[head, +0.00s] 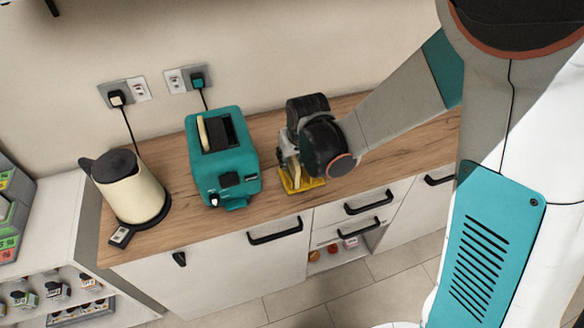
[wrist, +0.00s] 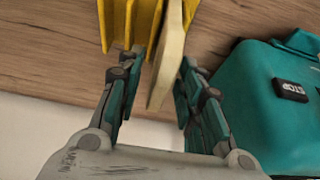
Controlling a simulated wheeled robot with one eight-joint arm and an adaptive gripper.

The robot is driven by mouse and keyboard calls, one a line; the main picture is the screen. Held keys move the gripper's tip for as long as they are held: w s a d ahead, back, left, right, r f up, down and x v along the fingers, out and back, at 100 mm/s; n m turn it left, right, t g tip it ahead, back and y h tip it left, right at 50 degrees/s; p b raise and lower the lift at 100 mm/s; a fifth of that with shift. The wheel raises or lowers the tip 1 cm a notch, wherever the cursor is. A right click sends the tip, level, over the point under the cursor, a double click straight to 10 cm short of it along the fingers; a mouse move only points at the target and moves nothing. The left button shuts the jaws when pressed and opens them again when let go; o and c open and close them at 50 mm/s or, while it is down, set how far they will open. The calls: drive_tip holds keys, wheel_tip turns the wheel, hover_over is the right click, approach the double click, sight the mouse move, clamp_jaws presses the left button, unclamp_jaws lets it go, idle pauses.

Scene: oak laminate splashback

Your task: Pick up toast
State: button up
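In the head view the toast (head: 295,170) shows as a thin strip above the yellow rack (head: 302,186), largely hidden by my gripper. My gripper (wrist: 160,66) is open, with one finger on each side of the toast. The right finger is close to the toast; a gap shows on the left. Whether either finger touches it I cannot tell. In the head view my gripper (head: 291,158) is over the rack.
A teal toaster (head: 235,170) stands left of my gripper, with a pale slice (head: 203,133) in one slot. It is close beside the right finger in the wrist view. A cream kettle (head: 137,195) stands further left. The wooden counter (head: 400,150) is clear to the right.

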clamp_jaws()
drive_tip(key=shift+r, duration=0.15)
wheel_tip(320, 180, up, 20)
drive_tip(key=p, duration=1.3)
drive_tip(key=shift+p, duration=0.4)
